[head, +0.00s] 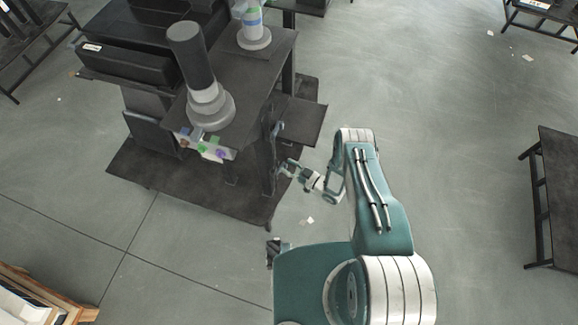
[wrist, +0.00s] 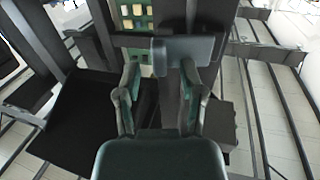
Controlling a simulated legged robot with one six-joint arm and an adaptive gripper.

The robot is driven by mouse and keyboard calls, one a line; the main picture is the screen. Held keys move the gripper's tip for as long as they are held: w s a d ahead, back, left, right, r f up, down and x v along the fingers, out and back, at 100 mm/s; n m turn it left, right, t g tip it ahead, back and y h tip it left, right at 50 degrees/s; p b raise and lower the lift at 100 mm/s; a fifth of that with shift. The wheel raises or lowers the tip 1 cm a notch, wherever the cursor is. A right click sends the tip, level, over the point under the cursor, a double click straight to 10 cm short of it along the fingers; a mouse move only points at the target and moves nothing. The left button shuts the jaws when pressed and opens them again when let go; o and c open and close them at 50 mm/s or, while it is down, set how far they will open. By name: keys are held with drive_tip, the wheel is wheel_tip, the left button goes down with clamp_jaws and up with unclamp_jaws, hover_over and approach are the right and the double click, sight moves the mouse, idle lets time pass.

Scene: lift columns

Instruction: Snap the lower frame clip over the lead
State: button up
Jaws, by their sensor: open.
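My gripper (head: 286,168) is beside the dark upright frame (head: 266,150) of the workstation in the head view. In the wrist view its two fingers (wrist: 160,72) are spread apart with nothing clearly held between them. A small grey-blue flat piece (wrist: 184,49), possibly the clip, lies across a dark upright just ahead of the fingertips. It overlaps the right fingertip in the picture; I cannot tell whether they touch. A small pale piece on the upright (head: 279,128) shows above my gripper in the head view. I cannot make out the lead for certain.
The black workstation stands on a wide dark base plate (head: 150,185). A dark side shelf (head: 303,122) juts out above my gripper. A grey column (head: 192,60) stands on the workstation top. Open grey floor (head: 430,120) lies to the right.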

clamp_jaws()
drive_tip(key=shift+w, duration=0.1)
drive_tip(key=shift+w+a+n+g+y, duration=0.2)
drive_tip(key=shift+n+g+y, duration=0.15)
drive_tip(key=shift+n+g, duration=0.3)
drive_tip(key=shift+w+a+n+g+y, duration=0.15)
drive_tip(key=shift+n+g+y, duration=0.25)
drive_tip(key=shift+g, duration=0.5)
drive_tip(key=shift+w+a+n+g+y, duration=0.1)
drive_tip(key=shift+w+n+g+y, duration=0.2)
drive_tip(key=shift+n+g, duration=0.35)
unclamp_jaws()
drive_tip(key=v, duration=1.2)
drive_tip(key=shift+f, duration=0.15)
